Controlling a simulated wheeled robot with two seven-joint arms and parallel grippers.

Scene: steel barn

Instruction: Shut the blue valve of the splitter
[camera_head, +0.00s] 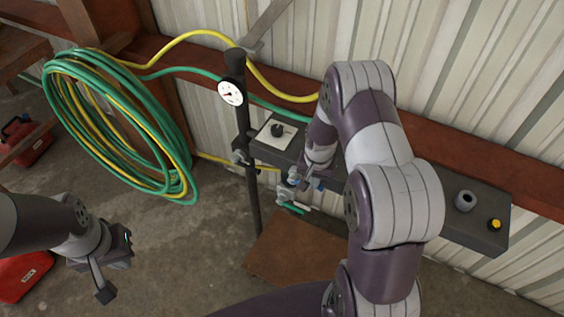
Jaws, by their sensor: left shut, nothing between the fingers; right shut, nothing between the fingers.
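The splitter (284,195) hangs under the grey box beside the dark post, small and partly hidden by my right arm. Blue parts, seemingly the blue valve (293,181), show right at my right gripper; which way its handle is turned I cannot tell. A green lever (292,208) sits just below. My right gripper (306,182) is shut and empty, close against the splitter; whether it touches the valve is hidden. My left gripper (104,289) is shut and empty, pointing down over the floor at the lower left, far from the splitter.
A dark post (241,130) with a white gauge (231,93) stands left of the splitter. A grey box (462,223) with knobs runs along the wall behind my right arm. Coiled green and yellow hoses (120,130) hang at left. A brown board (290,250) lies below.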

